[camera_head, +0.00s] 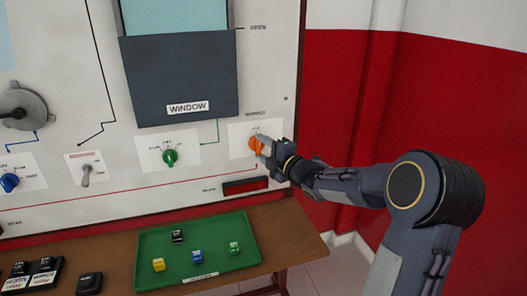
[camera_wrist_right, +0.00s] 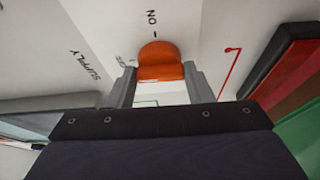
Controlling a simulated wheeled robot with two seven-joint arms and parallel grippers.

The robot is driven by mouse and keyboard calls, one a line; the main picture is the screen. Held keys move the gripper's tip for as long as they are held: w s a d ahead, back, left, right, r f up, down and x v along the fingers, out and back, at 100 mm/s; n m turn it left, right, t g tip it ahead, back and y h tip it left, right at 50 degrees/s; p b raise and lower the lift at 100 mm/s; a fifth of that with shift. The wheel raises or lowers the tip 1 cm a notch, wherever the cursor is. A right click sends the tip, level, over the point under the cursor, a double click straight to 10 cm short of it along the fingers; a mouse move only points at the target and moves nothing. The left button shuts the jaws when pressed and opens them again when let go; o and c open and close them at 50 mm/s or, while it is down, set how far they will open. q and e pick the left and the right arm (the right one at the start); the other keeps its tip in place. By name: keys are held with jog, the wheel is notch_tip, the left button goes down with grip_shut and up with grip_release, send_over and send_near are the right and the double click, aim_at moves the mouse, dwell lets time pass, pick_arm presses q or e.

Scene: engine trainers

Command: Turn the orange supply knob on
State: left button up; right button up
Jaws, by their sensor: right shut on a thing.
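The orange supply knob (camera_head: 256,144) sits on a white plate at the right side of the upright panel. My right gripper (camera_head: 266,151) is at the knob, reaching in from the right. In the right wrist view the orange knob (camera_wrist_right: 160,61) lies between the two grey fingers of my right gripper (camera_wrist_right: 160,85), which are shut on it. The labels "SUPPLY" (camera_wrist_right: 86,65) and "ON" (camera_wrist_right: 152,17) show beside the knob. The gripper partly hides the knob in the head view. My left gripper is not in view.
A green knob (camera_head: 169,157), a toggle switch (camera_head: 86,174) and a blue knob (camera_head: 10,182) are further left on the panel. A dark red display (camera_head: 245,186) is just below the supply knob. A green tray (camera_head: 150,243) with small coloured blocks stands on the table below.

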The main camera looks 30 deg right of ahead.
jog(key=m+t+h+b, duration=0.1)
jog(key=m+b, duration=0.4)
jog(key=b, duration=0.1)
jog(key=f+m+t+h+b, duration=0.1)
jog(key=m+h+b, duration=0.1)
jog(key=m+b, duration=0.3)
jog(key=m+t+h+b, duration=0.1)
jog(key=m+t+b, duration=0.1)
jog(key=m+b, duration=0.4)
jog(key=shift+w+a+f+h+b, duration=0.1)
jog(key=shift+a+f+h+b, duration=0.25)
jog(key=shift+b, duration=0.85)
jog(key=m+h+b, duration=0.1)
jog(key=m+h, duration=0.1)
jog(key=m, duration=0.1)
jog(key=shift+a+r+b, duration=0.1)
jog(key=shift+r+b, duration=0.05)
jog(key=shift+b, duration=0.15)
jog(key=shift+r+m+h+b, duration=0.1)
jog(key=shift+m+h+b, duration=0.4)
jog(key=shift+m, duration=0.9)
jog(key=shift+m+h, duration=0.25)
jog(key=shift+m, duration=0.05)
jog(key=o, duration=1)
jog(key=shift+c, duration=0.2)
jog(key=shift+r, duration=0.1)
jog(key=v, duration=0.7)
jog(key=shift+s+a, duration=0.15)
jog(key=shift+s, duration=0.25)
